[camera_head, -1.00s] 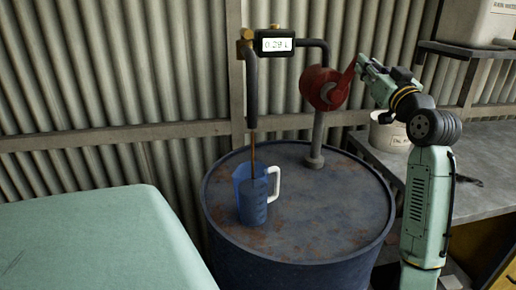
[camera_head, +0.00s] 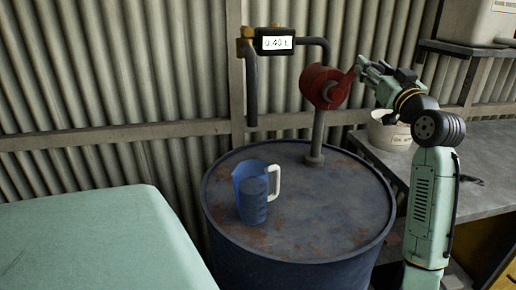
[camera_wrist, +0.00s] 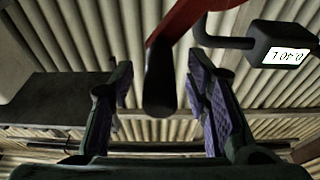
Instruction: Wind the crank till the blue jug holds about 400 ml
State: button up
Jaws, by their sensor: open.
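The blue jug (camera_head: 252,195) stands upright on the drum top under the spout (camera_head: 251,95), its white handle to the right. Darker liquid shows in its lower part; no stream falls from the spout. The meter display (camera_head: 274,43) seems to read about 0.40 L; it shows upside down in the wrist view (camera_wrist: 285,57). The red pump (camera_head: 324,88) has a red crank arm (camera_wrist: 190,18) ending in a dark grip (camera_wrist: 160,80). My gripper (camera_head: 361,66) is open at the crank; in the wrist view its fingers (camera_wrist: 163,95) stand either side of the grip, with gaps.
The blue drum (camera_head: 330,225) has a rusty top with free room around the jug. A white tub (camera_head: 391,137) stands on the grey bench at right, below a shelf with a white container (camera_head: 480,20). A pale green surface (camera_head: 95,240) lies at left. Corrugated wall stands behind.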

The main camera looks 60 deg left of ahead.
jog(key=s+d+b, duration=0.2)
jog(key=s+d, duration=0.2)
jog(key=d, duration=0.5)
jog(key=shift+d+b, duration=0.15)
jog(key=shift+b, duration=0.2)
dwell(0.5)
